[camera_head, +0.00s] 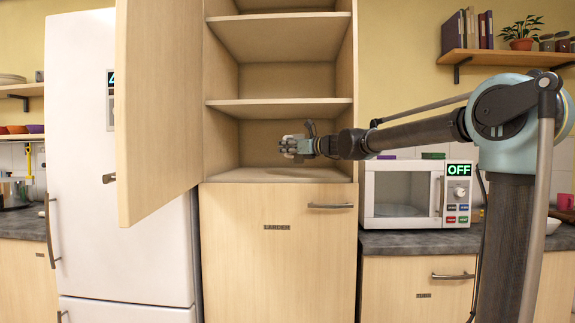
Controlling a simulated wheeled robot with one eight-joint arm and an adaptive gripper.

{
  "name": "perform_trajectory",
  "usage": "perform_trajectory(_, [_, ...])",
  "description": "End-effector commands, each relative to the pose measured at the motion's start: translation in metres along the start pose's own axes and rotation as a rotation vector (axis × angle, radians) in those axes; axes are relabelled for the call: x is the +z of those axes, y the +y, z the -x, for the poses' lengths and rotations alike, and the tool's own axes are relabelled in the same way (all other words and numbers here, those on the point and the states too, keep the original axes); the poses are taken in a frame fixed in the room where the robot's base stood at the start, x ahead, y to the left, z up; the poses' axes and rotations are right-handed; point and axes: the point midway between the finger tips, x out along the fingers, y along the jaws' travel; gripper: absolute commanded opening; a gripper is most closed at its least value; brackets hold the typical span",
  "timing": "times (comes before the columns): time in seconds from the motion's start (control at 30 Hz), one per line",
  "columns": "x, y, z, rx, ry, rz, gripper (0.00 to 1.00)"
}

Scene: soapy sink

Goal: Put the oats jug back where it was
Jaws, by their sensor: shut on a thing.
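My gripper (288,147) is inside the open tall larder cupboard (280,194), in its lower open compartment, a little above the compartment floor. It points left. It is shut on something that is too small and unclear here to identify. I cannot make out an oats jug anywhere in view. The compartment floor (265,174) and the shelves above look bare.
The larder door (157,95) stands open on the left, in front of the white fridge (78,130). A microwave reading OFF (404,193) stands on the counter at the right. Wall shelves with books and a plant (522,32) are above my arm.

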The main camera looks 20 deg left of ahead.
Motion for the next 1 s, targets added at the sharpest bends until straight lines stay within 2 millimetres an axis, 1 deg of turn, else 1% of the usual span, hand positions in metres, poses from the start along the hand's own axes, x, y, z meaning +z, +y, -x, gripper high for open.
perform_trajectory(0.17, [-0.01, 0.004, -0.003, 0.005, 0.0, 0.0, 0.0])
perform_trajectory(0.27, [-0.02, 0.006, -0.004, 0.006, 0.0, 0.0, 0.0])
perform_trajectory(0.4, [-0.039, 0.008, -0.004, 0.006, -0.001, 0.0, 0.0])
perform_trajectory(0.47, [-0.045, 0.009, -0.004, 0.006, -0.001, 0.0, 0.0])
perform_trajectory(0.8, [-0.048, 0.009, -0.004, 0.006, -0.001, 0.0, 0.0])
perform_trajectory(0.83, [-0.048, 0.009, -0.004, 0.006, -0.001, 0.0, 0.16])
perform_trajectory(0.87, [-0.048, 0.008, -0.004, 0.006, 0.0, 0.0, 0.23])
perform_trajectory(0.9, [-0.048, 0.008, -0.004, 0.006, 0.0, 0.0, 0.32])
perform_trajectory(1.0, [-0.048, 0.008, -0.004, 0.005, 0.0, 0.0, 0.32])
